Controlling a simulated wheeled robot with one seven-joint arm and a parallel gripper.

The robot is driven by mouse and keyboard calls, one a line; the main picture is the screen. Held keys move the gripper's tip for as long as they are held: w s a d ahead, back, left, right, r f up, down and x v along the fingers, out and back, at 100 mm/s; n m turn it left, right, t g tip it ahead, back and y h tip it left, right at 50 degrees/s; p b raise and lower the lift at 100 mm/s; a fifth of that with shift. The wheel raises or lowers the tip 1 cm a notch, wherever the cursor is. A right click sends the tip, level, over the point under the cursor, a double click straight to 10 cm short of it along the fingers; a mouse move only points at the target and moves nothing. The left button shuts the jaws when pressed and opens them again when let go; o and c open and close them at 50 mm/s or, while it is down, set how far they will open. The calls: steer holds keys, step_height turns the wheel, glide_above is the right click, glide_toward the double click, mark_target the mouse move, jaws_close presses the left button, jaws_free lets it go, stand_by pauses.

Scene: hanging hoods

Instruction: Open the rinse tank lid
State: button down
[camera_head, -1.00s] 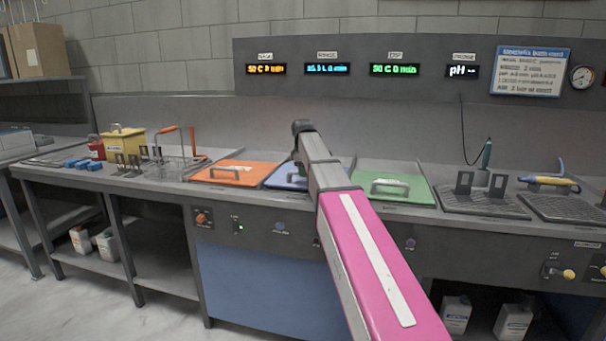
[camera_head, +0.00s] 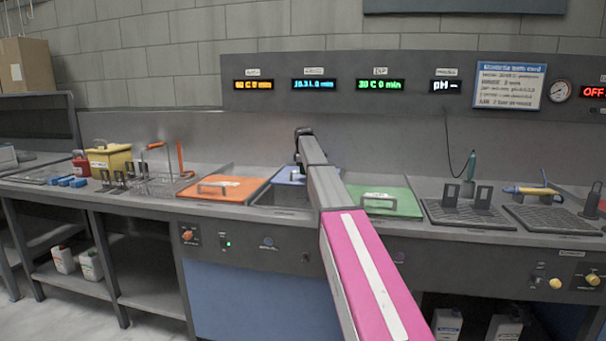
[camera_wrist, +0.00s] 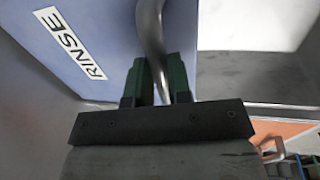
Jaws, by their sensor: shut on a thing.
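The rinse tank lid (camera_head: 288,177) is blue and raised, tilted up towards the back, mostly behind my arm in the head view. The dark opening of the rinse tank (camera_head: 282,198) shows in front of it. In the wrist view the blue lid (camera_wrist: 95,30) bears a white "RINSE" label (camera_wrist: 70,42). My gripper (camera_wrist: 160,78), with green fingers, is shut on the curved metal lid handle (camera_wrist: 150,28). In the head view my arm hides the fingers and the handle.
An orange lid (camera_head: 238,182) lies shut to the left and a green lid (camera_head: 388,193) to the right. A back panel with displays (camera_head: 313,85) stands behind. A yellow container (camera_head: 110,158) and a wire rack stand further left.

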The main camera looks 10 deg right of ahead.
steer(key=shift+w, duration=0.15)
steer(key=c, duration=1.1)
jaws_free()
steer(key=shift+o, duration=0.2)
step_height(320, 180, up, 11)
steer(key=s, duration=0.2)
steer(key=shift+a+f, duration=0.15)
steer(key=shift+a, duration=0.25)
